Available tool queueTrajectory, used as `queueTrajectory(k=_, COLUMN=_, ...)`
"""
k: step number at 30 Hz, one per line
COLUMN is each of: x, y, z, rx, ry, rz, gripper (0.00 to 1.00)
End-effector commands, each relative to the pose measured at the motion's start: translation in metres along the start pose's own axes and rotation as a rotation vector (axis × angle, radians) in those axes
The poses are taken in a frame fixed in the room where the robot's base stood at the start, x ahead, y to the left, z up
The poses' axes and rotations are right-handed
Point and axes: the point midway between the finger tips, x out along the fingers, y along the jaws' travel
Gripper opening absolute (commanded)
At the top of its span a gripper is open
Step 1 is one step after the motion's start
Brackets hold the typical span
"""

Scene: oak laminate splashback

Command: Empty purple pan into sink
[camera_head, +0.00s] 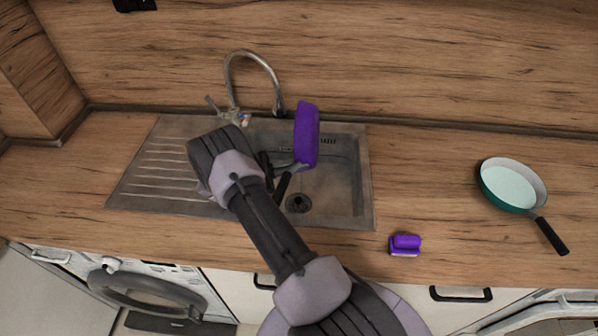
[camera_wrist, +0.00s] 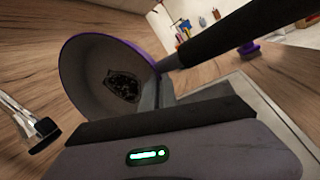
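The purple pan (camera_head: 307,135) is in the air over the sink basin (camera_head: 345,190). It is tipped on its side, almost vertical, its purple outside facing right in the head view. The wrist view shows the pan's grey inside (camera_wrist: 95,65) with a dark, uneven patch (camera_wrist: 122,86); I cannot tell whether it is food or a stain. The black pan handle (camera_wrist: 235,35) runs to the upper right there. My gripper (camera_head: 276,178) is over the sink's left part, shut on the handle. The drain (camera_head: 299,203) shows below the pan.
A curved metal tap (camera_head: 252,53) stands behind the sink, close to the pan and my gripper. A ribbed drainboard (camera_head: 160,165) lies left. A purple brush-like item (camera_head: 405,244) is near the counter's front edge. A green pan (camera_head: 512,187) sits at the right.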

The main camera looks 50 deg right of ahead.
Motion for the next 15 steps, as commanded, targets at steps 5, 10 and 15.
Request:
queueTrajectory(k=5, x=0.000, y=0.003, z=0.007, rx=-0.003, ry=-0.017, rz=0.008, gripper=0.00)
queueTrajectory(k=10, x=-0.001, y=0.006, z=0.013, rx=-0.008, ry=-0.033, rz=0.015, gripper=0.00)
queueTrajectory(k=15, x=-0.001, y=0.007, z=0.016, rx=-0.012, ry=-0.047, rz=0.019, gripper=0.00)
